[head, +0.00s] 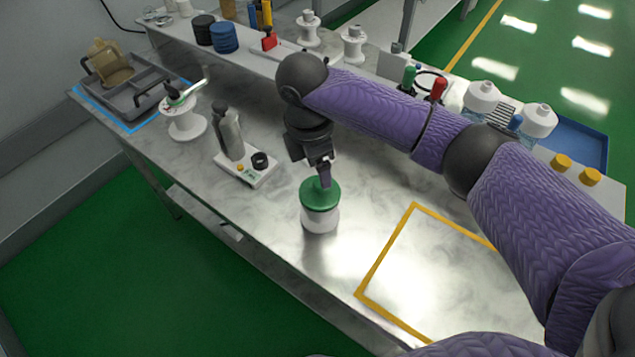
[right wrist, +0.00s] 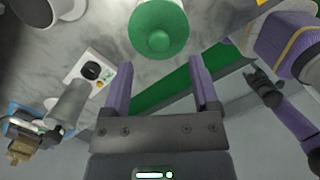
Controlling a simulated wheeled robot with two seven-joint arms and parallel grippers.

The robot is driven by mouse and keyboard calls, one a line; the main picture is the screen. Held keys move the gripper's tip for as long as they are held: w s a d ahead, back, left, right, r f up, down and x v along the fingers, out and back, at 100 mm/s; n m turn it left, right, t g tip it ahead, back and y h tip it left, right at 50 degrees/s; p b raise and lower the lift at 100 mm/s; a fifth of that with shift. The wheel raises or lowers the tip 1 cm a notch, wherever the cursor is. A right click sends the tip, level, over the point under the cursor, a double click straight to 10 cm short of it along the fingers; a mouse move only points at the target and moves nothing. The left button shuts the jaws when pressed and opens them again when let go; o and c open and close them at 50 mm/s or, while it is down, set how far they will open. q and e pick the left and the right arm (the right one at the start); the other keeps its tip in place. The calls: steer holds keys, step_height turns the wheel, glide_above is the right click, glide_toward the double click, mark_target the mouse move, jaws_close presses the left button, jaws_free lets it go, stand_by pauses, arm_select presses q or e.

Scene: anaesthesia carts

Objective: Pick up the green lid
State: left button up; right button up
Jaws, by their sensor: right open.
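The green lid (head: 320,194) is round with a raised centre and sits on a white round container (head: 319,219) on the steel table. In the right wrist view the green lid (right wrist: 160,28) lies beyond my fingertips, near the top edge. My right gripper (head: 325,180) is at the lid in the head view, and its fingers hide part of the lid's top. In the right wrist view the right gripper (right wrist: 160,72) is open, with nothing between its purple fingers. My left gripper (right wrist: 262,86) shows small and dark at the right of that view; its jaws are unclear.
A white scale (head: 247,170) with a grey bottle stands left of the lid. A grey tray (head: 128,95) is at the far left. A yellow-taped frame (head: 385,248) marks a bare area on the right. White-capped bottles (head: 481,97) stand at the back right.

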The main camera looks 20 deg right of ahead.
mark_target(320, 189)
steer(key=f, duration=0.2)
steer(key=f+b, duration=0.1)
steer(key=f, duration=0.2)
steer(key=shift+w+d+f+b, duration=0.1)
steer(key=shift+d+f+b, duration=0.1)
steer(key=shift+b, duration=0.1)
steer(key=shift+f, duration=0.35)
steer(key=shift+c, duration=0.4)
jaws_close()
